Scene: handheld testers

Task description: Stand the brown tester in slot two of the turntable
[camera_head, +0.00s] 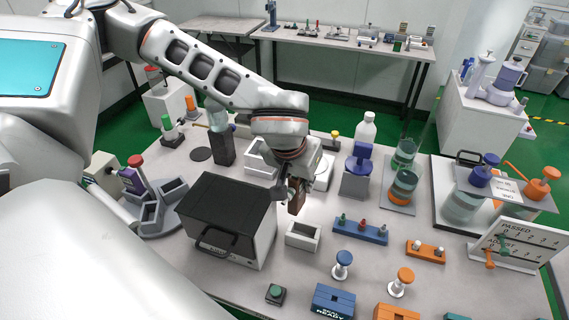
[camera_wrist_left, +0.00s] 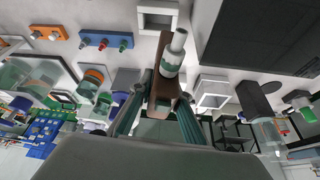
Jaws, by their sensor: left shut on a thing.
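My left gripper (camera_head: 290,186) is shut on the brown tester (camera_head: 297,201), above the table between the black-topped box and the small open grey tray. In the left wrist view the brown tester (camera_wrist_left: 163,88) sits between the two fingers, with a pale metallic cylinder in front of it. The grey turntable (camera_head: 160,226) stands at the left of the table, away from the gripper. It carries a purple tester (camera_head: 132,181) and has open, empty-looking slots (camera_head: 172,190) on its right and front sides. Slot numbers are not readable. My right gripper is not in view.
The black-topped box (camera_head: 230,208) with a front handle stands between the gripper and the turntable. A small open tray (camera_head: 303,235) and a blue peg rack (camera_head: 360,231) lie to the right. A dark block (camera_head: 222,148) stands behind the box.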

